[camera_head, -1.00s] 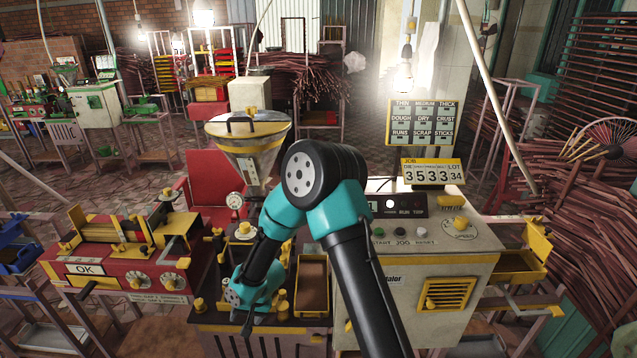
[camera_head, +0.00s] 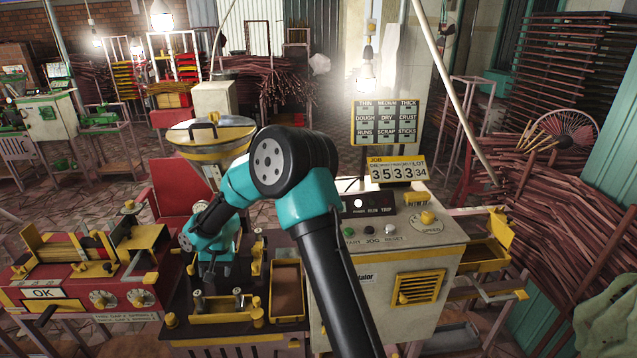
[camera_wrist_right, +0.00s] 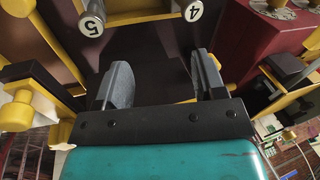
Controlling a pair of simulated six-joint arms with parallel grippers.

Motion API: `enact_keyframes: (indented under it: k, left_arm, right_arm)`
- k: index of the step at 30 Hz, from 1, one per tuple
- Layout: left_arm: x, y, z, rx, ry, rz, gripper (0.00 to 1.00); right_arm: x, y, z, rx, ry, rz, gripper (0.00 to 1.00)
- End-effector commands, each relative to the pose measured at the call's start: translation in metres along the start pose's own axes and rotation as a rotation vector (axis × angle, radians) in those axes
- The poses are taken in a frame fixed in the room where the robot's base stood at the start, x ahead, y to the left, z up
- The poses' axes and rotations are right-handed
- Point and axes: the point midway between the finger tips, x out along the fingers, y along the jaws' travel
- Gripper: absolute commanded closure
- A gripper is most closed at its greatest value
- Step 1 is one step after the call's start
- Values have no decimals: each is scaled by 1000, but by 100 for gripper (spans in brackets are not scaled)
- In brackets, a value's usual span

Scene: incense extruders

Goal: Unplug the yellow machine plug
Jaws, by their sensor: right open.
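My right arm reaches in from the bottom of the head view. Its gripper (camera_head: 207,270) points down over the dark top of the red, yellow-trimmed centre bench, behind a small yellow rack (camera_head: 222,305). In the right wrist view the two grey fingers (camera_wrist_right: 160,80) are apart with nothing between them. Beyond the fingertips are a yellow bar (camera_wrist_right: 145,14), a metal cylinder marked 5 (camera_wrist_right: 92,18) and a round white label 4 (camera_wrist_right: 194,11). I cannot make out which part is the yellow machine plug. My left gripper is not in view.
A red machine (camera_head: 130,265) with an OK plate stands at left.

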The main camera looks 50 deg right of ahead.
Motion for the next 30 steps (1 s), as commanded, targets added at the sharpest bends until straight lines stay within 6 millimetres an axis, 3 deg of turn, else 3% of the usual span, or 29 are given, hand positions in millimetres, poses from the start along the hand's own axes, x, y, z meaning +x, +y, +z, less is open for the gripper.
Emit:
enact_keyframes:
  k: [6,15,21,30]
  left_arm:
    - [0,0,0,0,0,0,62]
    - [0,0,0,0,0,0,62]
    - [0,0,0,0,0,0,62]
    - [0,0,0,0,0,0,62]
  right_arm:
    - [-52,38,-54,28,18,62,36]
    - [-130,96,-105,71,18,144,36]
    - [-188,138,-127,107,9,192,36]
    - [-272,198,-140,161,-14,248,36]
